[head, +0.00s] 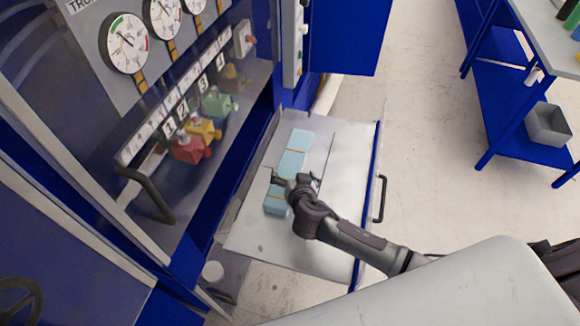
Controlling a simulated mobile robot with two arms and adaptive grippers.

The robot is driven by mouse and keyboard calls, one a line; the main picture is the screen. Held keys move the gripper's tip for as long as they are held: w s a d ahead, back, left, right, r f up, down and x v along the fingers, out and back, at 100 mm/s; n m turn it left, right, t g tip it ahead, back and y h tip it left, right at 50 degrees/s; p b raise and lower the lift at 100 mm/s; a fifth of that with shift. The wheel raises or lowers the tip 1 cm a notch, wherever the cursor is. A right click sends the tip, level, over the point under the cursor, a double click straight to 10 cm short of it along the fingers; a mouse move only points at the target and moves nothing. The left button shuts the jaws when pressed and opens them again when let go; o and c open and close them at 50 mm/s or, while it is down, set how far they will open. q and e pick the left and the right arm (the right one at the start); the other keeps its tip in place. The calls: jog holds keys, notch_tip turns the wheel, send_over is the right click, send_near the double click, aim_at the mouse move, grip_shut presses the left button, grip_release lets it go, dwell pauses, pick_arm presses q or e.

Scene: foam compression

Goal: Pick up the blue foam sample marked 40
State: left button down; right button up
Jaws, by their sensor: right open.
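Light blue foam blocks stand in a row on the pulled-out metal shelf: a far one (300,140), a middle one (290,163) and a near one (276,204). No number 40 can be read on any block. My right gripper (287,181) is open, over the row between the middle and near blocks, and hides part of them. I cannot tell whether it touches the foam. My left gripper is not in view.
The shelf (338,205) has free room right of the foam and a dark handle (379,198) on its outer edge. Left stands a blue cabinet with gauges (127,43) and red, yellow and green valves (205,129). A workbench (545,40) stands at upper right.

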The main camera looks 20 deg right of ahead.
aim_at(292, 171)
jog(key=shift+p+x, duration=0.65)
jog(key=shift+x, duration=1.55)
jog(key=shift+s+f, duration=0.1)
jog(key=shift+f, duration=0.05)
jog(key=shift+c, duration=0.3)
jog(key=c, duration=0.6)
